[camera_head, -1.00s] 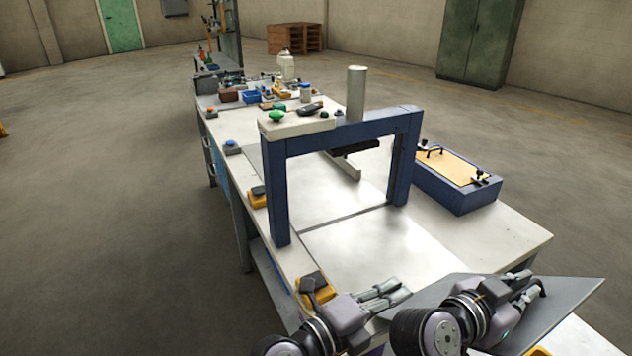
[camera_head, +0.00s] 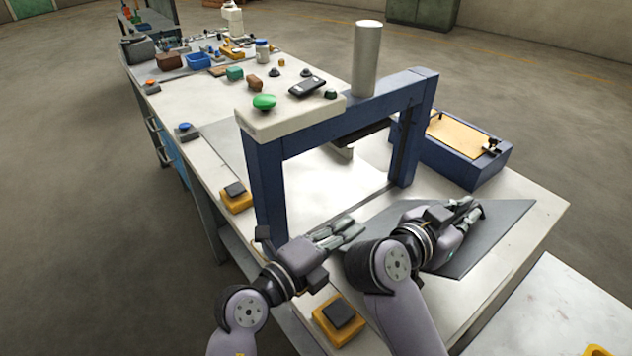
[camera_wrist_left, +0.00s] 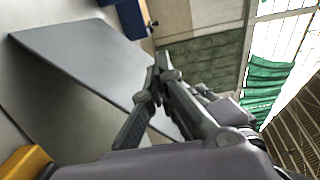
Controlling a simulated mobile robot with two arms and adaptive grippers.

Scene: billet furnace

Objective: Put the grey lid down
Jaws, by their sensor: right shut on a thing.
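The grey lid (camera_head: 492,238) is a flat plate at the near right part of the white bench, in front of the blue press frame. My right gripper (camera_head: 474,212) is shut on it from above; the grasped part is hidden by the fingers. The lid lies nearly level over the bench top, and I cannot tell whether it touches. In the left wrist view the lid (camera_wrist_left: 85,58) slants across the upper left, with a dark area under its near edge.
The blue press frame (camera_head: 268,195) with its upright cylinder (camera_head: 366,60) stands on the bench. A blue box with a tan top (camera_head: 462,150) is behind the lid. Yellow switch boxes (camera_head: 338,318) line the left edge. A pale surface (camera_head: 545,315) lies at lower right.

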